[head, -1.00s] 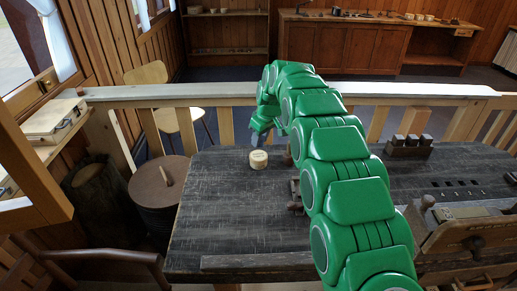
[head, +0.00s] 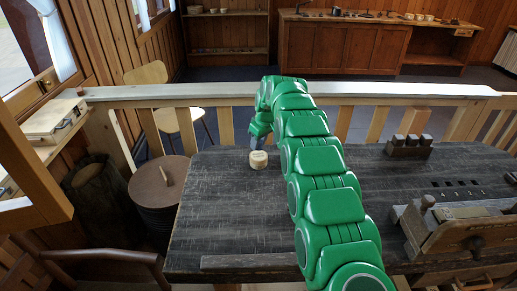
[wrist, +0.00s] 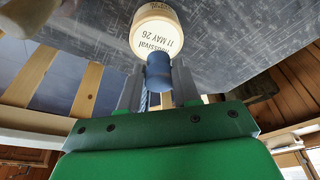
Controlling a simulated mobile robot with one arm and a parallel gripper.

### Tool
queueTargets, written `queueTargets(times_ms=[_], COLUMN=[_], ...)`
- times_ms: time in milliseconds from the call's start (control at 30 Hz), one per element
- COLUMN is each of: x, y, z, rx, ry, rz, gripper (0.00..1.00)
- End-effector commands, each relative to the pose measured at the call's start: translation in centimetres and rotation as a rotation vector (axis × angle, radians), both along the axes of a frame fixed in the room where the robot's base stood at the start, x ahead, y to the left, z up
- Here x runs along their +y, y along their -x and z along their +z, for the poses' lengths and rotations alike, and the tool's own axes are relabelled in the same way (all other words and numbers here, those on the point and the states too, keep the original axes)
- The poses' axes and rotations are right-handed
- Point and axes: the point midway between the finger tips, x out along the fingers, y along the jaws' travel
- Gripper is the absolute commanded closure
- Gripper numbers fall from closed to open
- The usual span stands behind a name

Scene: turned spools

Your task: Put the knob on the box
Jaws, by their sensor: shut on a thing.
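The round cream box (head: 258,160) stands on the dark table, with dark lettering on it; in the wrist view the box (wrist: 157,32) is at the top middle. My gripper (head: 257,143) is just above and behind the box in the head view, small and partly hidden by my green arm. In the wrist view my gripper (wrist: 158,88) is shut on a blue knob (wrist: 159,70), held between its two grey fingers. The knob overlaps the near edge of the box in that view. I cannot tell whether they touch.
The dark table (head: 220,215) is bare around the box at left. A rack with dark blocks (head: 409,146) and a wooden vise-like tool (head: 465,228) stand at right. A pale railing (head: 200,92) runs behind the table. A round stool (head: 160,182) is at left.

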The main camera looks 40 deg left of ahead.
Motion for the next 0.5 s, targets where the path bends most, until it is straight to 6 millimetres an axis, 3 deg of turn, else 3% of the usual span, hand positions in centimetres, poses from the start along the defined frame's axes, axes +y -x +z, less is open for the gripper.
queueTargets(times_ms=[500], x=[0.2], y=[-0.1], z=[-3.3], rx=[0.000], ry=[0.000], rz=[0.000], gripper=[0.97])
